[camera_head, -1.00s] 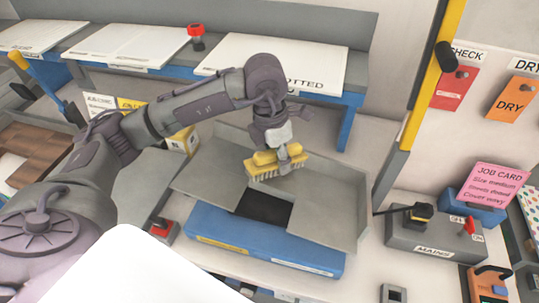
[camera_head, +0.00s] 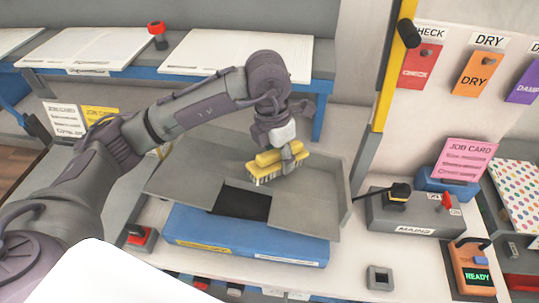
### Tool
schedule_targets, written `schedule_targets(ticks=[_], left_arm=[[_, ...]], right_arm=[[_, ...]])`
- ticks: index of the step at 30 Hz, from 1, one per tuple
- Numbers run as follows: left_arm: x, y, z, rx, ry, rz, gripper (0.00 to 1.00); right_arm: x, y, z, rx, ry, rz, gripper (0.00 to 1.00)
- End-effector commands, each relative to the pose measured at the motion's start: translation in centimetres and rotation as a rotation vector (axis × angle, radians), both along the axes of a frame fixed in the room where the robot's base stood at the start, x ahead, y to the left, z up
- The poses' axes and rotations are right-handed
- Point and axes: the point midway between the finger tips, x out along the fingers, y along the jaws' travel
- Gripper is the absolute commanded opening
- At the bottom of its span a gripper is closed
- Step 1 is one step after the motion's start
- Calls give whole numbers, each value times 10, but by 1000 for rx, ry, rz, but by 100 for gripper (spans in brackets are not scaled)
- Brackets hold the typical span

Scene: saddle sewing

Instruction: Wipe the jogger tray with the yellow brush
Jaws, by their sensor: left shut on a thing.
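The yellow brush (camera_head: 262,167) has a rounded yellow grip and pale bristles pointing down. My left gripper (camera_head: 290,155) is shut on it, coming down from above. The brush is over the back part of the grey jogger tray (camera_head: 317,195); I cannot tell whether the bristles touch it. The tray has raised walls at the back and right and a dark opening at its front middle. It sits on a blue base (camera_head: 230,240) with a yellow label and a white label. My right gripper is not in view.
Right of the tray stands a grey mains box (camera_head: 405,212) with a black plug and red switch. A red button box (camera_head: 141,237) stands left of the tray. A yellow-black post (camera_head: 385,85) rises behind right.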

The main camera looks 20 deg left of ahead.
Motion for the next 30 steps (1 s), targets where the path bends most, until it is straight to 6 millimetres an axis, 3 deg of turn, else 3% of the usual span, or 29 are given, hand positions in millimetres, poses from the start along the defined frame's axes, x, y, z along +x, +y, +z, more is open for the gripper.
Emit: schedule_targets(ticks=[10, 30], left_arm=[[2, -2, 2, 1, -2, 2, 0], [-6, 38, 10, 1, -1, 3, 0]], right_arm=[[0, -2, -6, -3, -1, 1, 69], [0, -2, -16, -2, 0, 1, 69]])
